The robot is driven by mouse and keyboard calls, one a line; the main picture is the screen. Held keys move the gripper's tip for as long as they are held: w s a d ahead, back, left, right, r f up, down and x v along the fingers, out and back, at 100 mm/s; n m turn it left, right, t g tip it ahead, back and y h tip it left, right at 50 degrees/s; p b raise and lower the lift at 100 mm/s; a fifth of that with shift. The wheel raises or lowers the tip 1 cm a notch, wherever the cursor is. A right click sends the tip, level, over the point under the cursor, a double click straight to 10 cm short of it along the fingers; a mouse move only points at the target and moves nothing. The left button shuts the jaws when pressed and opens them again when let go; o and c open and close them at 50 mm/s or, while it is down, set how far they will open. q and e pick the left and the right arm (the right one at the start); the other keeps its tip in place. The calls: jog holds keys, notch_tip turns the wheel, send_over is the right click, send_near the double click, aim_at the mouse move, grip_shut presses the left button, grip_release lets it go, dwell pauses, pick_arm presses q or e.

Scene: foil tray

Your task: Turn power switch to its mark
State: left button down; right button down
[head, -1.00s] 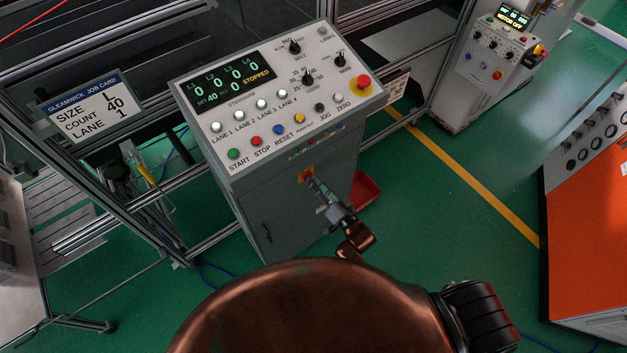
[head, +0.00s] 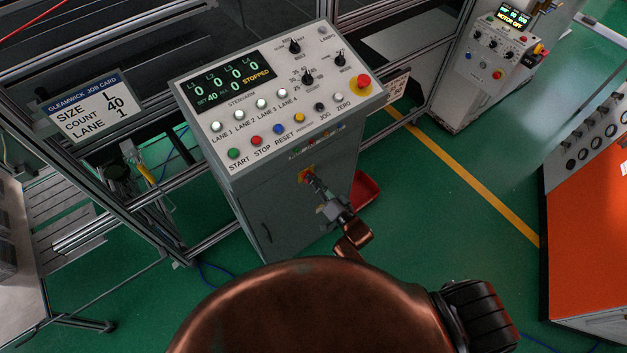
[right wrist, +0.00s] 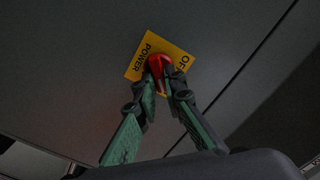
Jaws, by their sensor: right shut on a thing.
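The power switch is a red knob (right wrist: 158,67) on a yellow plate (right wrist: 146,53) on the grey front of the control cabinet (head: 285,215). The plate reads POWER and OF, with the rest of that word covered. My right gripper (right wrist: 160,85) is shut on the red knob, its two fingers on either side of it. In the head view my right gripper (head: 313,183) reaches the yellow plate below the button panel, and mostly hides the knob. The mark for the switch cannot be made out. My left gripper is not in view.
The sloping panel (head: 275,95) above carries buttons, knobs, a red emergency stop (head: 363,82) and a display reading STOPPED. A red bin (head: 366,190) sits on the floor right of the cabinet. An orange machine (head: 590,220) stands at the right; green floor lies between.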

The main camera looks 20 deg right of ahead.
jog(key=shift+n, duration=0.4)
jog(key=n, duration=0.5)
jog(key=n+b, duration=0.1)
jog(key=n, duration=1.1)
jog(key=shift+s+a+b, duration=0.2)
jog(key=shift+a+b, duration=0.2)
dwell(0.3)
jog(key=c, duration=2)
grip_release()
